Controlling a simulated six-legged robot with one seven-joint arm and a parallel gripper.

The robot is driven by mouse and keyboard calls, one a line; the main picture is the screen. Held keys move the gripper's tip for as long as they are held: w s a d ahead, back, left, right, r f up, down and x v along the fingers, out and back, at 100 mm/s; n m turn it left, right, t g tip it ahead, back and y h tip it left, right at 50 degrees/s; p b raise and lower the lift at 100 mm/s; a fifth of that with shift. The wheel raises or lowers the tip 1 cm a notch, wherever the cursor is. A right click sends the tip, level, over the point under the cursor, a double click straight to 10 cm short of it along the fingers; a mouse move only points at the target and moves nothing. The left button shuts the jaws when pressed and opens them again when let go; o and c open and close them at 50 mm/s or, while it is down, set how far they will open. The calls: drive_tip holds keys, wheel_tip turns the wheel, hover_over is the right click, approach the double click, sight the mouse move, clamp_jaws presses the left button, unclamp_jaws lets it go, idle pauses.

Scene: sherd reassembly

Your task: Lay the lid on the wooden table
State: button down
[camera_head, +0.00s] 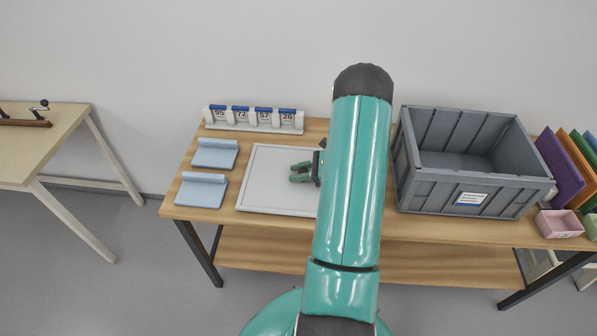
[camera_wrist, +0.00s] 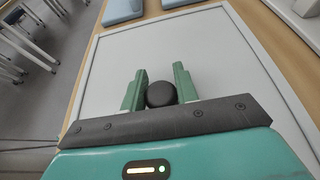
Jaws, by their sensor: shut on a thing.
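The lid (camera_head: 265,185) is a flat light-grey panel with a raised rim and a dark round knob (camera_wrist: 161,94). It is level over the left-middle of the wooden table (camera_head: 222,220), resting on it or very close above it; I cannot tell which. The lid fills much of the wrist view (camera_wrist: 220,60). My gripper (camera_head: 302,173) is over the lid, and its green fingers (camera_wrist: 159,90) are shut on the knob from both sides. My arm hides the right part of the lid in the head view.
An open grey crate (camera_head: 425,185) stands on the table to the right. Two light-blue pads (camera_head: 203,190) lie left of the lid. A rack of number cards (camera_head: 253,118) stands behind. A pink box (camera_head: 560,223) and coloured panels (camera_head: 562,170) are at the far right.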

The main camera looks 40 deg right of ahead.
sight(303, 171)
drive_tip(key=c, duration=1.1)
unclamp_jaws()
drive_tip(key=shift+o, duration=0.2)
drive_tip(key=shift+s+d+r, duration=0.15)
drive_tip(key=shift+s+r, duration=0.05)
drive_tip(key=v, duration=0.7)
